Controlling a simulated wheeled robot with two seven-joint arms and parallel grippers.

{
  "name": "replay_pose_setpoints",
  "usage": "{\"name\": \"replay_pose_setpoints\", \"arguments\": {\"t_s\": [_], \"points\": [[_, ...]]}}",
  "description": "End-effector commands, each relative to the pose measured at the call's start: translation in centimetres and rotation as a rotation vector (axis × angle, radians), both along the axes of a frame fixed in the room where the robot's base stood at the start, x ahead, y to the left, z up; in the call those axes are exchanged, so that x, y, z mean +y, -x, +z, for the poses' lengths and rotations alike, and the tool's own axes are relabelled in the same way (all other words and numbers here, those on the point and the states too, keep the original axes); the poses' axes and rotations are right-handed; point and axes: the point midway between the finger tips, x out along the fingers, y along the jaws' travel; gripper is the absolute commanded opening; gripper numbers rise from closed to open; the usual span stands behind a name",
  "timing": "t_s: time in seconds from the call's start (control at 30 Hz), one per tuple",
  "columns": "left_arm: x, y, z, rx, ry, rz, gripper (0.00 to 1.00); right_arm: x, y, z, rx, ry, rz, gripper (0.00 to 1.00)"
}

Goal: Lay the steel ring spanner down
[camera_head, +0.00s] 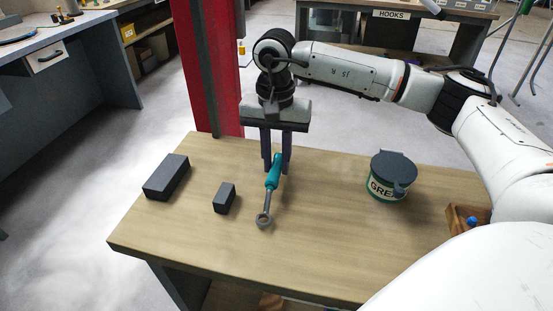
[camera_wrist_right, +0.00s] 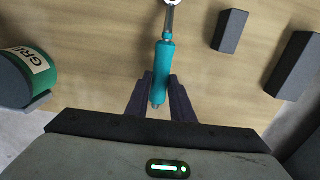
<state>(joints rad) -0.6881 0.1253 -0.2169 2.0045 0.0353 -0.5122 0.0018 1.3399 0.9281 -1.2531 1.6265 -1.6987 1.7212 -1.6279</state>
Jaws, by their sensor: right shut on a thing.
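The steel ring spanner (camera_head: 264,214) has a teal handle and a grey ring end. My right gripper (camera_head: 274,168) is shut on the teal handle above the wooden table (camera_head: 320,250). The ring end points toward the near side of the table. In the right wrist view the teal handle (camera_wrist_right: 164,72) sits between the two dark fingers (camera_wrist_right: 158,95), and part of the ring end is cut off at the top edge. I cannot tell whether the spanner touches the table. My left gripper is not in view.
A large dark block (camera_head: 166,177) and a small dark block (camera_head: 224,198) stand left of the spanner. A green grease tin (camera_head: 388,178) with a dark lid stands to the right. A wooden box (camera_head: 458,222) is at the right edge. The table's front middle is clear.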

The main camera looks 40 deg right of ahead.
Motion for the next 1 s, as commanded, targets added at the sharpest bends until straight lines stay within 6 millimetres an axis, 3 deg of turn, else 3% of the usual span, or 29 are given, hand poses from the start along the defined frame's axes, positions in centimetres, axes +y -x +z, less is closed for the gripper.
{"name": "replay_pose_setpoints", "arguments": {"t_s": [1.0], "points": [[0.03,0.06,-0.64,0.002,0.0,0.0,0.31,0.0,-0.01,-0.74,-0.001,-0.001,0.0,0.0]]}}
